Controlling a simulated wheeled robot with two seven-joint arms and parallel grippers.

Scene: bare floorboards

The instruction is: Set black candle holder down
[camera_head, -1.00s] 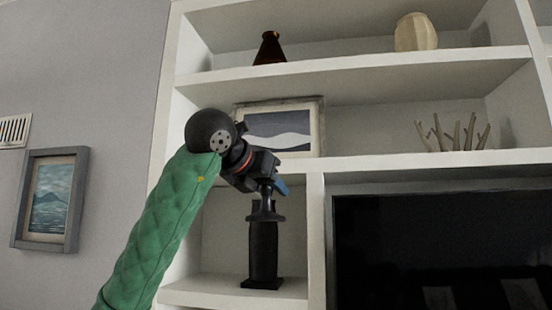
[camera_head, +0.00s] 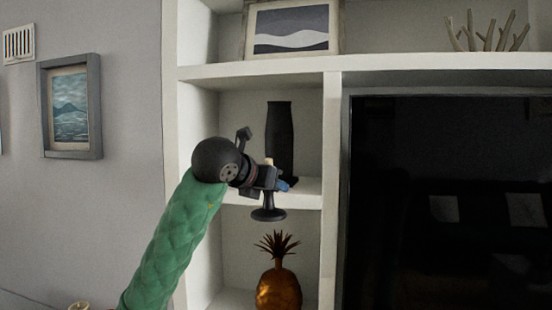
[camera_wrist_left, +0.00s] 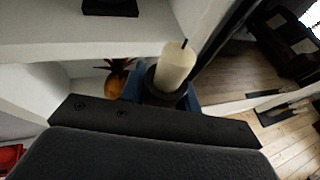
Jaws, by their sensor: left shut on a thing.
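The black candle holder (camera_head: 268,211) is held upright by my left gripper (camera_head: 280,184), its round foot hanging free below the jaws. A cream candle (camera_wrist_left: 177,66) stands in its cup in the wrist view, between the blue fingertips. The gripper is shut on the holder. In the head view the holder hangs in front of the opening above the lower shelf, near the edge of the shelf board (camera_head: 306,194). Its foot touches nothing that I can see. The gripper hides most of the holder's stem. My right gripper is not in view.
A tall black vase (camera_head: 280,140) stands on the shelf behind the gripper. A bronze pineapple (camera_head: 279,289) stands in the compartment below. A white upright (camera_head: 332,140) and a large dark screen (camera_head: 445,200) are to the right. A framed picture (camera_head: 292,30) stands above.

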